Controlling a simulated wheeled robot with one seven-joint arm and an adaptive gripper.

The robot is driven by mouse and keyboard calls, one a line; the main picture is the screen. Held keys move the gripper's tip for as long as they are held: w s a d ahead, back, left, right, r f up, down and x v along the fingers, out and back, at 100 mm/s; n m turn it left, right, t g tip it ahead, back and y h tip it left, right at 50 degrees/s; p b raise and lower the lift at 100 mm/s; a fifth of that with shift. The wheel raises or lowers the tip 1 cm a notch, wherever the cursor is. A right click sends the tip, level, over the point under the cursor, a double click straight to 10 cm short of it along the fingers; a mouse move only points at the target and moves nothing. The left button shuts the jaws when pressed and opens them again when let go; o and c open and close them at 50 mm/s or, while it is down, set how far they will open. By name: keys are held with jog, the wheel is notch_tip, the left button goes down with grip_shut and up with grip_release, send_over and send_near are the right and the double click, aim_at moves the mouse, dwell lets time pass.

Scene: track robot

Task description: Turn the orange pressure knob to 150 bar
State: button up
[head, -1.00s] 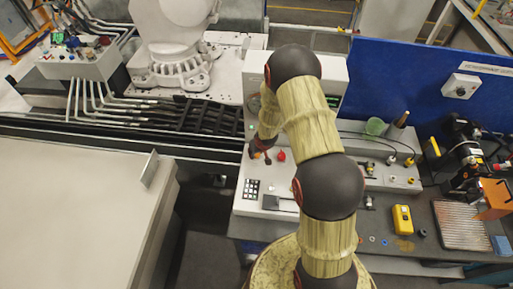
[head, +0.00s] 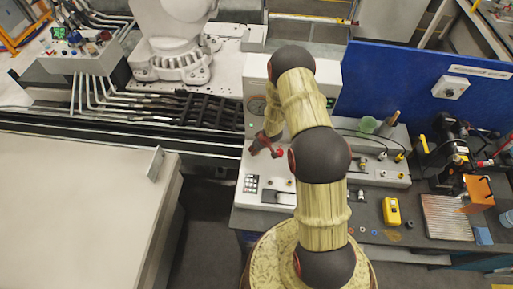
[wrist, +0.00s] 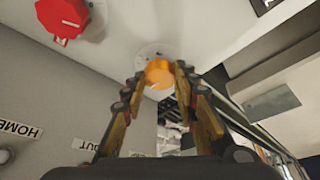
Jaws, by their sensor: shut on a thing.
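The orange pressure knob (wrist: 157,72) sits on a round pale dial plate on the white panel, with a light pointer mark on its face. My gripper (wrist: 161,77) has its two fingers closed around the knob's sides, in the wrist view. The scale markings around the knob are too small and partly covered to read. In the head view my gripper (head: 262,146) is at the front of the white console, left of my arm, and the knob cannot be made out there.
A red knob (wrist: 63,17) is on the same panel, close to the orange one. A round gauge (head: 257,105) shows on the console; its reading is too small to tell. A keypad (head: 251,184) lies below. A yellow meter (head: 391,212) is on the bench at right.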

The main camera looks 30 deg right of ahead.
jog(key=shift+w+r, duration=0.1)
jog(key=shift+w, duration=0.05)
jog(key=o, duration=1.1)
jog(key=shift+o, duration=0.3)
jog(key=v, duration=1.1)
jog(key=shift+s+r, duration=0.2)
jog(key=shift+r, duration=0.2)
jog(key=shift+d, duration=0.1)
